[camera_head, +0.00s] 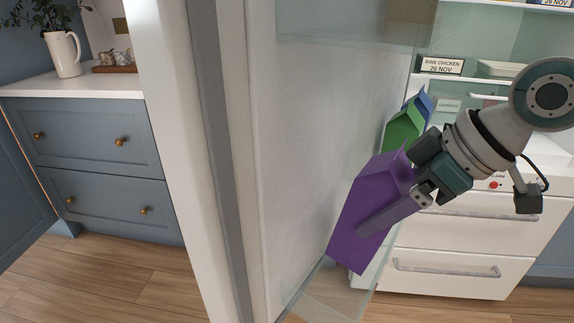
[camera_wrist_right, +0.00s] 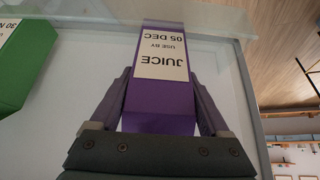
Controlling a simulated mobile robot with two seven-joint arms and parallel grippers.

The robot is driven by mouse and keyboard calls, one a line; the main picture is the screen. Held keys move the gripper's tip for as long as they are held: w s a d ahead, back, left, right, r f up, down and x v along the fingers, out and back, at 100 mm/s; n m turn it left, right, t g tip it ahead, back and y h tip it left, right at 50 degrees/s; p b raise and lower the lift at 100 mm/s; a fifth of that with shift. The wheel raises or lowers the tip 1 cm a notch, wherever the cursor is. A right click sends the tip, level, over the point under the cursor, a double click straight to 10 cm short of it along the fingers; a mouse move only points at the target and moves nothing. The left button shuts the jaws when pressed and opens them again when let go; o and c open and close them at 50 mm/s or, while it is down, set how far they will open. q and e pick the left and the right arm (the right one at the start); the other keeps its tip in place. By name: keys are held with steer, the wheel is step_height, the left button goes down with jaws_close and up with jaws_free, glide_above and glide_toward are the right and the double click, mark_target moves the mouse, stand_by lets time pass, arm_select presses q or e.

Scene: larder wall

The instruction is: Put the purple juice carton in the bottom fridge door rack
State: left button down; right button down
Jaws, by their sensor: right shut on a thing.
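The purple juice carton (camera_head: 362,207) is held by my right gripper (camera_head: 368,218) beside the inner face of the open fridge door (camera_head: 305,130). It is tilted in the head view. In the right wrist view the carton (camera_wrist_right: 160,122) sits between both fingers, its juice label reading upside down. The clear bottom door rack (camera_head: 335,303) is below the carton's lower end; I cannot tell whether they touch. My left gripper is not in view.
A green carton (camera_head: 404,128) and a blue carton (camera_head: 425,103) stand behind the purple one, along the door. White fridge drawers (camera_head: 450,270) are to the right. A raw chicken label (camera_head: 441,66) is on a shelf. Blue cabinets (camera_head: 95,165) stand left of the door.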

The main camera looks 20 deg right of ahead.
mark_target(402, 169)
steer(key=shift+w+a+r+g+h+p, duration=0.15)
steer(key=shift+w+a+r+g+h, duration=0.1)
steer(key=shift+w+a+g, duration=0.25)
steer(key=shift+w+a+r+g+h+p, duration=0.15)
steer(key=shift+w+g+h, duration=0.15)
steer(key=shift+w, duration=0.25)
steer(key=shift+s+d+f, duration=0.1)
steer(key=shift+f, duration=0.85)
jaws_free()
steer(key=shift+f, duration=0.15)
steer(key=shift+s+r, duration=0.1)
steer(key=shift+r, duration=0.2)
steer(key=p+v, duration=0.2)
steer(key=v, duration=0.8)
steer(key=shift+d+r, duration=0.15)
steer(key=shift+r, duration=0.25)
steer(key=shift+s+r, duration=0.15)
steer(key=shift+r, duration=0.2)
